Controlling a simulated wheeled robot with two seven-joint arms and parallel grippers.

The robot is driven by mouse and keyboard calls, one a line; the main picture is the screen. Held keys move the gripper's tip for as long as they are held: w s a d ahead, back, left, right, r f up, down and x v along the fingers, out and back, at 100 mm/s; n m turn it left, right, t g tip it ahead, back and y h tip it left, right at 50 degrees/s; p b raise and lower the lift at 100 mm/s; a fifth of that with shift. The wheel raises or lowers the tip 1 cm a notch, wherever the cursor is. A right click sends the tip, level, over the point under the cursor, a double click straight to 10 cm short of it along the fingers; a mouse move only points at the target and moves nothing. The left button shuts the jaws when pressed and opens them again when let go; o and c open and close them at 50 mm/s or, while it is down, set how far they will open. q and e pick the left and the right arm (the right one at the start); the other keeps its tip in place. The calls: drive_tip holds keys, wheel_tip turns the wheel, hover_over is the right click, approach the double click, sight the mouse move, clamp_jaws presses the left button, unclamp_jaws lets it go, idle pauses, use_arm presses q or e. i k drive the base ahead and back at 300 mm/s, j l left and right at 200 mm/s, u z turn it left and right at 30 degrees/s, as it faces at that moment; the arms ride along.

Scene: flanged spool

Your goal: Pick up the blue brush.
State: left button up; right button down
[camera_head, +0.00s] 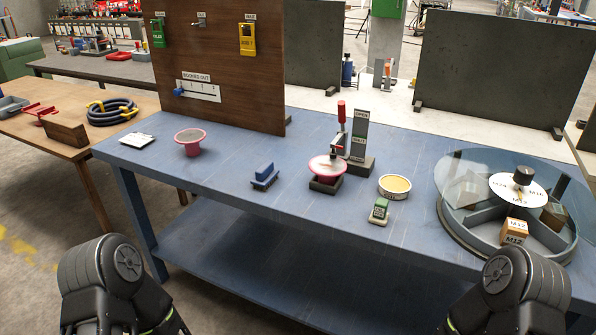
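The blue brush (264,171) is a small blue block-shaped piece near the middle of the blue workbench (225,190). It sits on a small dark blue base, and I cannot tell whether that base is part of it. Nothing touches it from above. Parts of my two arms show at the lower left and lower right corners, in front of the bench and well away from the brush. Neither gripper's fingers are in view.
A pink flanged spool (189,139) stands to the left. A red-handled clamp (341,127) rises by another pink spool (327,166). A yellow-topped tin (394,185), green block (380,208) and glass-covered carousel (452,232) are to the right. A wooden board (222,60) stands behind.

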sight(266, 176)
drive_tip(key=i+j, duration=0.25)
drive_tip(key=j, duration=0.15)
drive_tip(key=i+j, duration=0.55)
drive_tip(key=j, duration=0.3)
drive_tip(key=z, duration=1.4)
